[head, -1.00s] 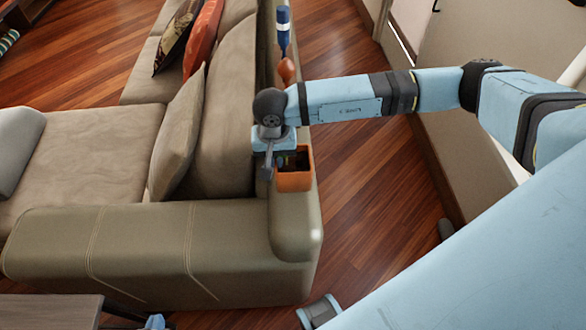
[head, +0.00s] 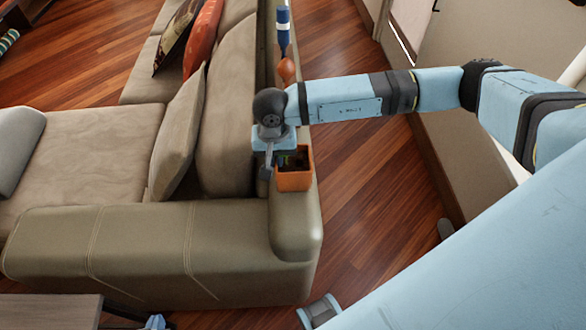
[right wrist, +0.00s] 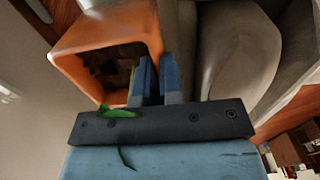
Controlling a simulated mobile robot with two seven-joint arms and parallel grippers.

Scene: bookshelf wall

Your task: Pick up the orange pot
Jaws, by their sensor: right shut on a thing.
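The orange pot (head: 295,182) is a square, open-topped pot on top of the sofa's back, near the sofa's front corner. It also shows in the right wrist view (right wrist: 75,42), with dark brown inside and a green leaf-like piece by its rim. My right gripper (head: 280,160) is at the pot's left rim. In the right wrist view its blue fingers (right wrist: 158,75) are shut on the pot's wall, one inside and one outside. The pot still appears to rest on the sofa. My left gripper (head: 154,322) shows only in part at the bottom edge; its fingers are unclear.
An orange rounded object (head: 287,70) and a blue-and-white bottle-like object (head: 283,28) stand farther back along the sofa's back. Cushions (head: 178,135) lie on the sofa (head: 150,235). A low table (head: 45,312) is at bottom left. Wooden floor (head: 375,190) is clear right of the sofa.

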